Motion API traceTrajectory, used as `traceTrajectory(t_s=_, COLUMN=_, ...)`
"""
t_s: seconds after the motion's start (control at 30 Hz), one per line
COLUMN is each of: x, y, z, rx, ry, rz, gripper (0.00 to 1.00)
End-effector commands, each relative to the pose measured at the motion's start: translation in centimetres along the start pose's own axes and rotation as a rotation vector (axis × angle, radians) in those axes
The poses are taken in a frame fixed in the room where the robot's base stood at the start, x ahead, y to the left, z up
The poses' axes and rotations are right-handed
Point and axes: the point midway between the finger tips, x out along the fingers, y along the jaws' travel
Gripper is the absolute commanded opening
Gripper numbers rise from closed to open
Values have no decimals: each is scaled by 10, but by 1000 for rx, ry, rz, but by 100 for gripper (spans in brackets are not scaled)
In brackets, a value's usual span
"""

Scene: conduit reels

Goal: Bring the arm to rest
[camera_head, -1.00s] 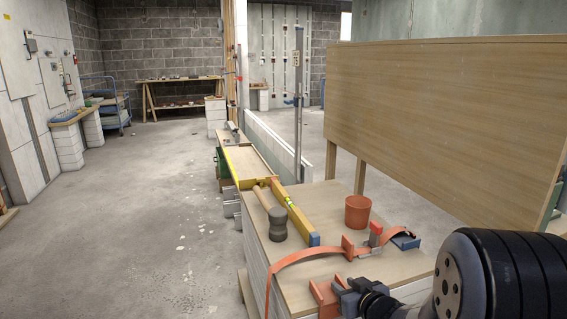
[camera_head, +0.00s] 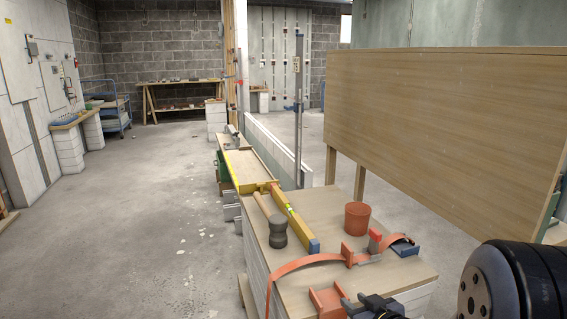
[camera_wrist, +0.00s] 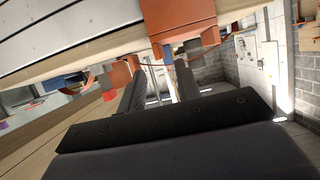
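My gripper (camera_head: 368,303) is at the bottom of the head view, just right of an orange U-shaped bracket (camera_head: 327,300) at the bench's near edge. In the wrist view, the two dark fingers (camera_wrist: 160,80) stand apart with a bright gap between them. Nothing shows held. An orange block (camera_wrist: 180,25) lies beyond the fingertips; contact cannot be told. My arm enters from the lower right of the head view. An orange band (camera_head: 290,267) arches over the bench's near left corner to an orange clamp (camera_head: 347,253) with a red-topped grey block (camera_head: 375,240).
The workbench (camera_head: 385,285) also holds an orange cup (camera_head: 357,218), a mallet (camera_head: 277,232), a yellow level (camera_head: 290,212) and a blue-ended piece (camera_head: 405,248). A large wooden panel (camera_head: 440,130) stands upright behind at right. Open floor (camera_head: 130,230) lies left.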

Motion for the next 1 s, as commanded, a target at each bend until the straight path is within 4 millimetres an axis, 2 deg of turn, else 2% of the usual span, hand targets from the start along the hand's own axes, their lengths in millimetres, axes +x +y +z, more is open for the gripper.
traceTrajectory(t_s=0.03, x=-12, y=1, z=-4, rx=2, ry=0, rz=4, gripper=32)
traceTrajectory(t_s=0.27, x=-52, y=0, z=-3, rx=3, ry=0, rz=4, gripper=32)
traceTrajectory(t_s=0.33, x=-32, y=-1, z=4, rx=-1, ry=0, rz=-4, gripper=32)
traceTrajectory(t_s=0.83, x=65, y=-2, z=4, rx=0, ry=0, rz=-4, gripper=32)
traceTrajectory(t_s=0.9, x=54, y=-1, z=-16, rx=0, ry=1, rz=0, gripper=32)
traceTrajectory(t_s=1.0, x=49, y=0, z=-28, rx=1, ry=0, rz=0, gripper=32)
